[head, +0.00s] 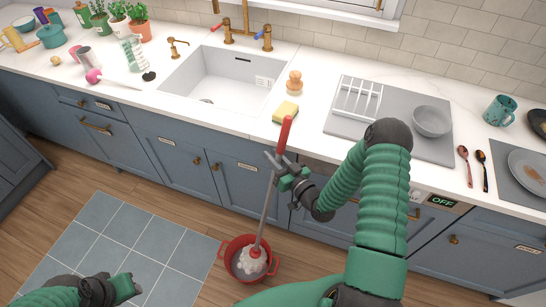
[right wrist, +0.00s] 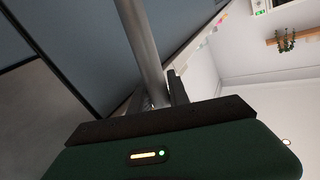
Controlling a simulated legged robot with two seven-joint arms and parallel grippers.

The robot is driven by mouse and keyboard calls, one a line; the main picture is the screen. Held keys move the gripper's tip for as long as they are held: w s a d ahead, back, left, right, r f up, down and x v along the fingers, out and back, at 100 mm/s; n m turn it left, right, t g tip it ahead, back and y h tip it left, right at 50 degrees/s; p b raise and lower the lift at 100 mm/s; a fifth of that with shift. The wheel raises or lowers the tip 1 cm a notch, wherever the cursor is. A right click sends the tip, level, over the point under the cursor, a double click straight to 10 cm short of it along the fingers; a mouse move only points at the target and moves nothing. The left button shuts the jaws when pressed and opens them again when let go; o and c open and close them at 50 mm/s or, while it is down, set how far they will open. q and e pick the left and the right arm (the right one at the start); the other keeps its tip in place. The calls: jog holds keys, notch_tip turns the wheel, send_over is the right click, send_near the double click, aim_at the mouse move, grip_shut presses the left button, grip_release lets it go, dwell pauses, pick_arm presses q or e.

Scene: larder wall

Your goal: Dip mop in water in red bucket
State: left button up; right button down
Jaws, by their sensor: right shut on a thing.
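The mop (head: 266,210) has a red-topped grey handle and a white head, and stands slightly tilted with its head inside the red bucket. The red bucket (head: 228,267) stands on the floor in front of the blue cabinets, a handle on each side. The mop head covers much of its inside, so I cannot tell the water level. My right gripper (head: 284,181) is shut on the mop handle below the red grip; the grey handle (right wrist: 143,45) also shows in the right wrist view. My left gripper (head: 128,287) is low at the left, apart from the bucket, its jaw state unclear.
The counter above holds a sink (head: 226,80), a yellow sponge (head: 286,112), a drying mat (head: 400,142) with a rack and a grey bowl (head: 431,121). A blue-grey floor mat (head: 150,245) lies left of the bucket. Bare wooden floor surrounds the bucket.

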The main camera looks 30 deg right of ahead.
notch_tip(320, 180, up, 21)
jog(key=p, duration=1.5)
dwell(0.9)
